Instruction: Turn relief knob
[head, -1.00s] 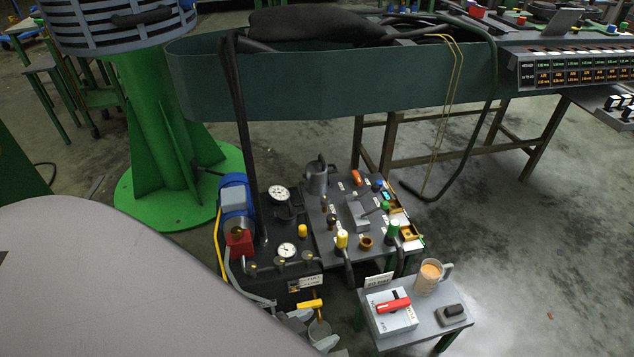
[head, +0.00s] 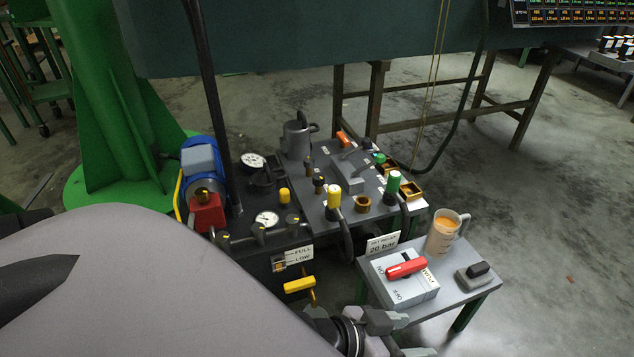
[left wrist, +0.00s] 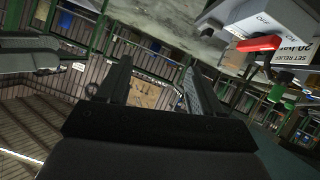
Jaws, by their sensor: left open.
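A sign reading "20 bar" (head: 384,244) stands behind a white switch box with a red handle (head: 406,267) on the small side table. On the dark hydraulic unit, a red block (head: 207,212) carries a dark knob with a yellow mark (head: 203,193). Several other dark knobs (head: 293,222) stand nearby; I cannot tell which is the relief knob. My left gripper (head: 388,328) is low at the bottom edge, in front of the side table, partly cut off. In the left wrist view its fingers (left wrist: 155,75) are apart with nothing between them. My right gripper is not visible.
The side table also holds a mug (head: 443,235) and a small grey block with a black top (head: 475,273). A green column (head: 110,110) stands left.

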